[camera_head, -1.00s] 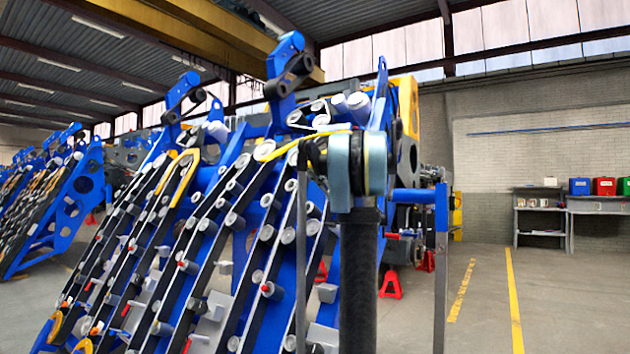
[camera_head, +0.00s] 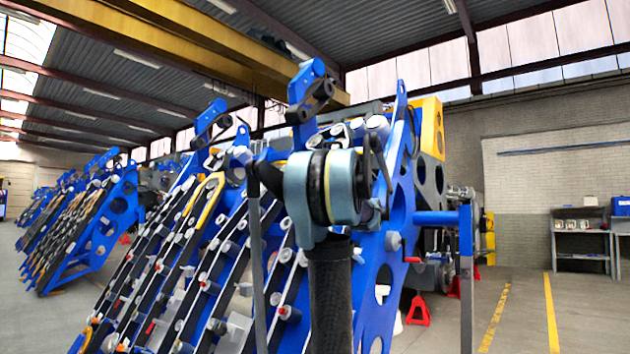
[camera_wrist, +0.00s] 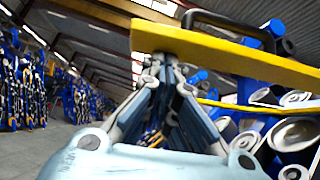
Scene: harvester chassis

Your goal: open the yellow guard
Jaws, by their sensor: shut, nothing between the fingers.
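In the wrist view a long yellow guard bar (camera_wrist: 225,52) crosses the upper right, with a black handle-like bar (camera_wrist: 232,22) above it. My gripper (camera_wrist: 166,62) is shut and empty, its fingertips just below the left end of the yellow bar. I cannot tell whether they touch it. In the head view my own arm covers the gripper and this part of the machine. The blue chassis (camera_head: 378,275) stands behind my arm, with a yellow panel (camera_head: 428,125) at its upper right side.
Grey rollers (camera_wrist: 295,133) sit close to the right of my gripper. More blue machines (camera_head: 95,225) stand at the left. Red stands (camera_head: 418,310) are under the chassis. The floor at the right is open, with yellow lines (camera_head: 551,315) and a workbench (camera_head: 582,245) at the wall.

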